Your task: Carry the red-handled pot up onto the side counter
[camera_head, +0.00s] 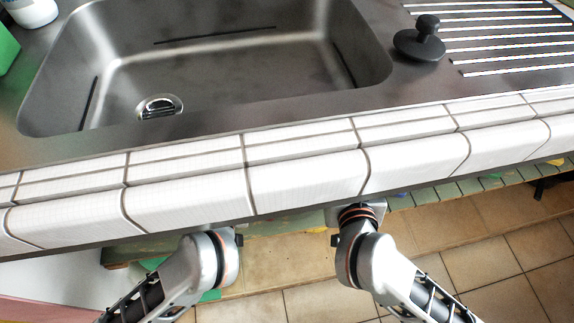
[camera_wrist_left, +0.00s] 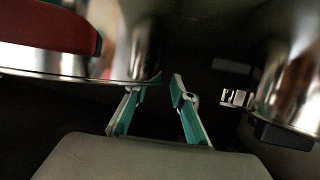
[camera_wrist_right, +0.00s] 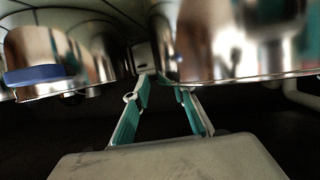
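The red-handled pot (camera_wrist_left: 125,50) fills the upper left of the left wrist view, shiny metal with a thick red handle (camera_wrist_left: 50,27). My left gripper (camera_wrist_left: 167,82) is close below its lower edge; its fingertips are slightly apart, with nothing clearly between them. My right gripper (camera_wrist_right: 164,88) is open, with its tips at the lower edge of a shiny pot (camera_wrist_right: 240,45); whether this is the red-handled one I cannot tell. In the head view both grippers and the pots are hidden under the front edge of the tiled counter (camera_head: 310,178).
A blue-handled pot (camera_wrist_right: 40,52) stands left in the right wrist view; another shiny pot (camera_wrist_left: 290,80) stands right in the left wrist view. Above, the counter has a steel sink (camera_head: 230,75), a black plug (camera_head: 420,40) and a ribbed drainer (camera_head: 510,45). Bare counter lies around the plug.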

